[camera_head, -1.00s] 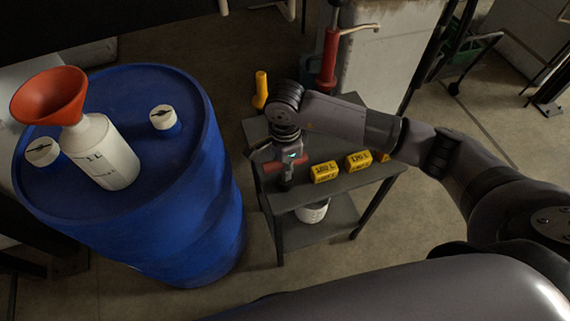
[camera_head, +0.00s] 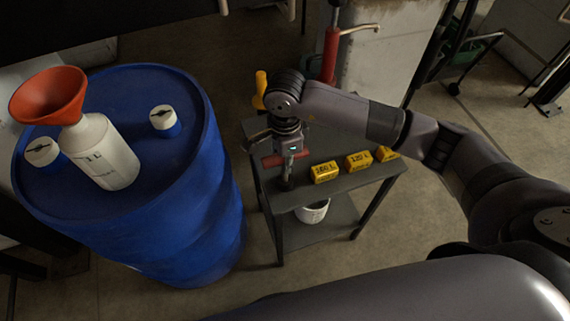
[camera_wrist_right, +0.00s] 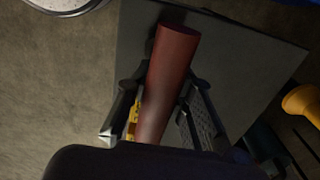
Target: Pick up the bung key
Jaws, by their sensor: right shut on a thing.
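The bung key has a red crossbar handle (camera_head: 272,161) and a grey shaft (camera_head: 287,173) below it, near the left end of the small dark cart top. My right gripper (camera_head: 289,154) points down from above and is shut on the red handle. In the right wrist view the handle (camera_wrist_right: 170,70) runs between my two fingers (camera_wrist_right: 158,115). The shaft is hidden in that view. Whether the key's lower end touches the cart top, I cannot tell. My left gripper is not in view.
Yellow marked blocks (camera_head: 325,172) stand right of the key on the cart (camera_head: 345,183). A white bucket (camera_head: 313,212) sits on its lower shelf. A blue drum (camera_head: 190,215) with a funnel (camera_head: 48,95) in a jug stands left. A red pump (camera_head: 329,57) is behind.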

